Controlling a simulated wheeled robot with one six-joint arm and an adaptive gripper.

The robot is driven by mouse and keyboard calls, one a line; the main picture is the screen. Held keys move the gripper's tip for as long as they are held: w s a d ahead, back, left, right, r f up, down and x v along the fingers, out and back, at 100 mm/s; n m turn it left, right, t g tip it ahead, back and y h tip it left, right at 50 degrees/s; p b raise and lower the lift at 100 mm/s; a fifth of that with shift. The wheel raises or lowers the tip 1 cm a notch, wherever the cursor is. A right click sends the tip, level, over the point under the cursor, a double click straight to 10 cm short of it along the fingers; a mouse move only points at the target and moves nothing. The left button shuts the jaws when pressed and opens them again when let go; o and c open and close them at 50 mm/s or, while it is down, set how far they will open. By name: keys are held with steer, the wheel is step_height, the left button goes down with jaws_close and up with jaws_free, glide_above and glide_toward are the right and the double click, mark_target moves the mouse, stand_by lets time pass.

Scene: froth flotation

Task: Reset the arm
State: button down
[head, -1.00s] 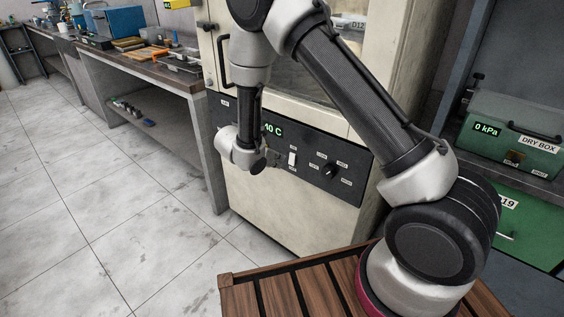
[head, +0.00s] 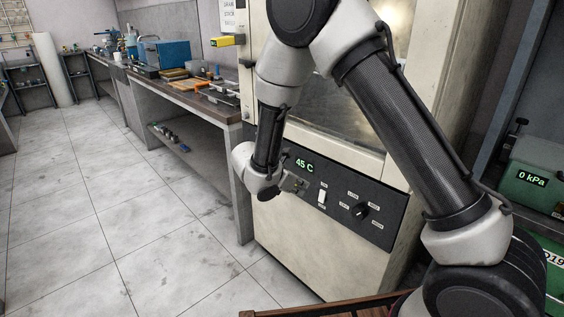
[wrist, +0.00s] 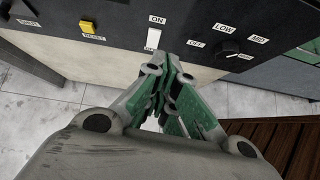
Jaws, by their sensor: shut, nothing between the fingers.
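My arm reaches across the front of a cream oven-like cabinet (head: 290,235). My gripper (wrist: 176,72), with green and grey fingers, shows in the wrist view. It is shut and empty, with its fingertips in front of the dark control panel's lower edge. In the head view the gripper (head: 299,186) is small and partly hidden by my wrist. The panel (head: 385,232) has a green display (head: 304,163) reading 45 C, a white ON/OFF rocker switch (head: 322,197) and a black knob (head: 359,211). The wrist view also shows a yellow button (wrist: 89,27).
A bench (head: 212,100) with trays and a blue box (head: 166,54) stands left of the cabinet. A green box (head: 535,185) reading 0 kPa is at the right. The tiled floor (head: 130,215) at left is open. A wooden slatted surface (wrist: 290,148) is at lower right.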

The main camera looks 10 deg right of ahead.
steer(key=s+d+r+m+y, duration=0.4)
steer(key=s+d+r+m, duration=0.6)
steer(key=s, duration=0.5)
steer(key=s+d+r+m+y, duration=0.4)
steer(key=s+d+r+m, duration=0.7)
steer(key=s+r+m, duration=0.3)
step_height(320, 180, up, 2)
steer(key=shift+s+r+g, duration=0.15)
steer(key=shift+s+g, duration=0.25)
steer(key=shift+s, duration=0.05)
